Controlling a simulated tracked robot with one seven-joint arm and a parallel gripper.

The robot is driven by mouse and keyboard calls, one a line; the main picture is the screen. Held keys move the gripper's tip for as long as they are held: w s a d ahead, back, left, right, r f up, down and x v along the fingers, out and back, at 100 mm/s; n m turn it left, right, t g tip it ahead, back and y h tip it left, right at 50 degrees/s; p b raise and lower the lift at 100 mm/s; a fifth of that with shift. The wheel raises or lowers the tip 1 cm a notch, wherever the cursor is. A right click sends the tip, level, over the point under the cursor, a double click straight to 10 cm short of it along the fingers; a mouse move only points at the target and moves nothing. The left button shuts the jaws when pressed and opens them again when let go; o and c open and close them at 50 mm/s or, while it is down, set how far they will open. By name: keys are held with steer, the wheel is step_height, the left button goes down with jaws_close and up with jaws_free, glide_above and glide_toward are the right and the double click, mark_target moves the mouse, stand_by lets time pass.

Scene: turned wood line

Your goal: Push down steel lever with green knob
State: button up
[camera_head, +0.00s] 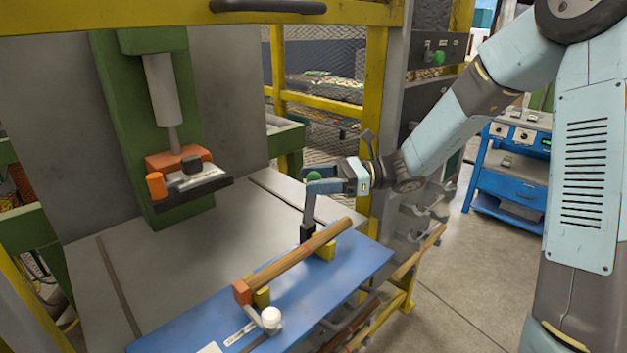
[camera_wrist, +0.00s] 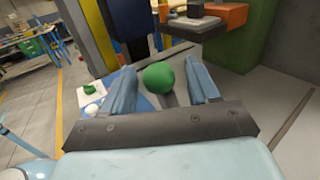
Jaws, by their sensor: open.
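The steel lever (camera_head: 309,208) stands nearly upright from a black mount at the far end of the blue plate. Its green knob (camera_head: 314,176) is at the top, level with my gripper (camera_head: 322,181). In the wrist view the green knob (camera_wrist: 158,78) sits between the two blue-grey fingers of my gripper (camera_wrist: 161,82). The fingers are open, with a visible gap on each side of the knob. The lever shaft (camera_wrist: 168,99) shows below the knob in that view. I cannot tell whether any part of the gripper touches it.
A wooden rod (camera_head: 300,256) lies in yellow supports on the blue plate (camera_head: 330,290). A white knob (camera_head: 271,318) is at the near end. A green press with an orange head (camera_head: 178,160) stands at the left. Yellow frame posts (camera_head: 374,100) rise behind my gripper.

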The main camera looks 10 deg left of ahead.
steer(key=shift+s+a, duration=0.1)
steer(key=shift+a, duration=0.2)
jaws_close()
stand_by(0.5)
